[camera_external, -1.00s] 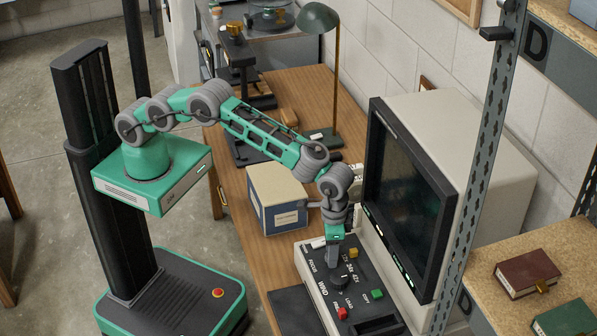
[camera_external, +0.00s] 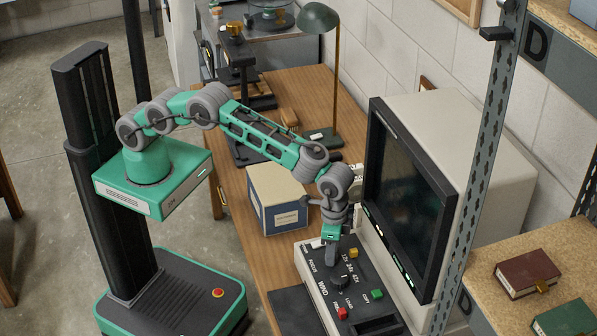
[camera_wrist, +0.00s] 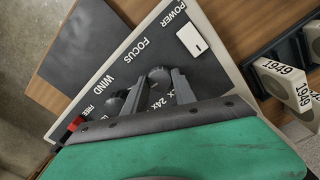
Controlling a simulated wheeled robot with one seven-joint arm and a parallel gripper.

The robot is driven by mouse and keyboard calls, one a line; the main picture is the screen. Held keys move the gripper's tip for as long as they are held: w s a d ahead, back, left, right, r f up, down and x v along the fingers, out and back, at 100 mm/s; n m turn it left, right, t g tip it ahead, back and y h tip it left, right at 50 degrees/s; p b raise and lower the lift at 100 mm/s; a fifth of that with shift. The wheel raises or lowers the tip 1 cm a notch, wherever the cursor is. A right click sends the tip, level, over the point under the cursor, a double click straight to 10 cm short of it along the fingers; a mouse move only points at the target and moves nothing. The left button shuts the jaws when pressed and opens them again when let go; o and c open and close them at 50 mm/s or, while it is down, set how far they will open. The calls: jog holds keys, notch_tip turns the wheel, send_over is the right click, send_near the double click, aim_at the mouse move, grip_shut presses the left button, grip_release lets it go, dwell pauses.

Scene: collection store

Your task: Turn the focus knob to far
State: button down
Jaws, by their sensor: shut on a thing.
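The control panel (camera_external: 316,292) of the reader sits on the wooden desk in front of the dark screen. The focus knob (camera_wrist: 158,74) is a dark round knob beside the FOCUS label in the wrist view. My gripper (camera_external: 331,262) points down at the panel's far end, and its fingers (camera_wrist: 158,88) are shut on the focus knob. In the external view my gripper hides this knob. I cannot read the knob's pointer or a far mark.
The wind knob (camera_external: 339,280) is close beside my gripper. A white power switch (camera_wrist: 191,40), a red key (camera_external: 342,314), a green key (camera_external: 376,295) and a yellow key (camera_external: 352,253) are on the panel. A box (camera_external: 276,198) stands just behind, and the screen (camera_external: 405,195) rises at the right.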

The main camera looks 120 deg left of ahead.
jog(key=c, duration=1)
grip_release()
notch_tip(320, 180, up, 7)
jog(key=shift+r+b, duration=0.15)
jog(key=shift+b, duration=0.5)
jog(key=shift+r, duration=0.25)
